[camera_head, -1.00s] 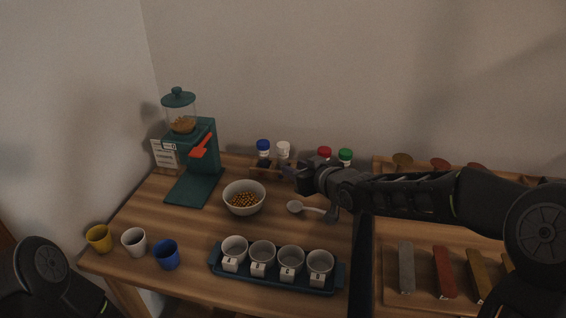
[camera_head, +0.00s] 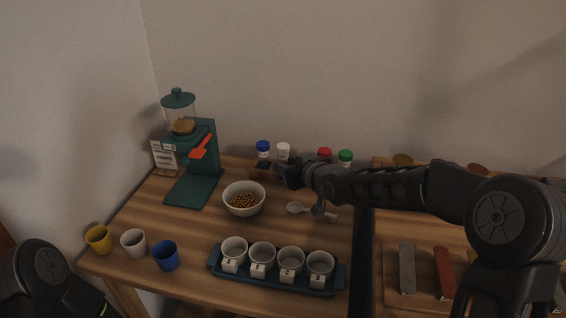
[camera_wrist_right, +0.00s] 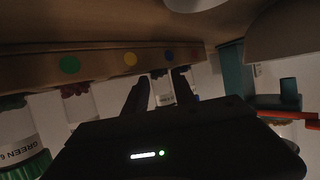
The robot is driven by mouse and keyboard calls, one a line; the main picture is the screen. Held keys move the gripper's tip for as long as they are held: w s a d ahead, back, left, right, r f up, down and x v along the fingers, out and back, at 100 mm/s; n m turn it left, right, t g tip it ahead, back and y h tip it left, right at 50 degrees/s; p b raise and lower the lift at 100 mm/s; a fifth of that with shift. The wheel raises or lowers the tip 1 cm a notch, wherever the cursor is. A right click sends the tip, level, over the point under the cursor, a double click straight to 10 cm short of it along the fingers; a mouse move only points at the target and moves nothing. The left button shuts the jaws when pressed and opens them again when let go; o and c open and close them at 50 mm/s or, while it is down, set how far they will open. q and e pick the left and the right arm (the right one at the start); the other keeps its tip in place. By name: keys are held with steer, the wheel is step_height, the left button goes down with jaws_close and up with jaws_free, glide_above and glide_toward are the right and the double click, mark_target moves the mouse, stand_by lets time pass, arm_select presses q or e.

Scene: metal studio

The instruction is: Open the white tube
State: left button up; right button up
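The white tube (camera_head: 283,150), a small bottle with a white cap, stands upright at the back of the table, right of the blue-capped tube (camera_head: 263,149). My right gripper (camera_head: 284,173) is just in front of the white tube and hides its lower part. In the right wrist view, a picture turned upside down, the two fingers (camera_wrist_right: 160,90) are apart, with a pale labelled tube (camera_wrist_right: 161,88) showing in the gap between them. I cannot tell whether they touch it. Only a left arm link shows at lower left; the left gripper is out of view.
Red-capped (camera_head: 324,154) and green-capped (camera_head: 345,157) tubes stand close on the right. A teal dispenser (camera_head: 204,150) stands left, a bowl of golden pieces (camera_head: 244,198) and a spoon (camera_head: 297,208) in front. A teal tray (camera_head: 214,263) holds several white cups; coloured cups (camera_head: 166,255) stand left.

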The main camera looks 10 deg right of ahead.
jaws_close()
stand_by(0.4)
steer(key=shift+r, duration=0.1)
step_height(320, 180, up, 10)
steer(key=p, duration=0.1)
steer(key=shift+p, duration=0.4)
stand_by(0.5)
steer(key=shift+c, duration=1.1)
jaws_free()
jaws_close()
